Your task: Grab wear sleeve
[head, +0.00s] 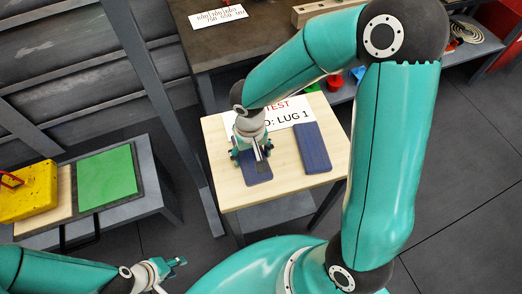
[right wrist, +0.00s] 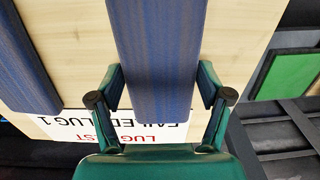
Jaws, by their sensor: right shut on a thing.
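Two flat, long blue pieces lie on a pale wooden table (head: 225,190). I cannot tell for sure which, if either, is the wear sleeve. My right gripper (head: 252,160) is over the left blue piece (head: 258,190) in the head view and hides its far part. In the right wrist view, my right gripper (right wrist: 160,97) has its fingers on both long edges of that blue piece (right wrist: 155,55), shut on it. The other blue piece (head: 313,148) lies apart, to the right. My left gripper (head: 172,270) is low at the left, away from the table; its jaw opening is unclear.
A white sign (head: 285,115) with red and black lettering lies at the table's back. A side bench holds a green panel (head: 107,177) and a yellow box (head: 28,192). A dark bench (head: 240,40) stands behind. Bare wood shows between the blue pieces.

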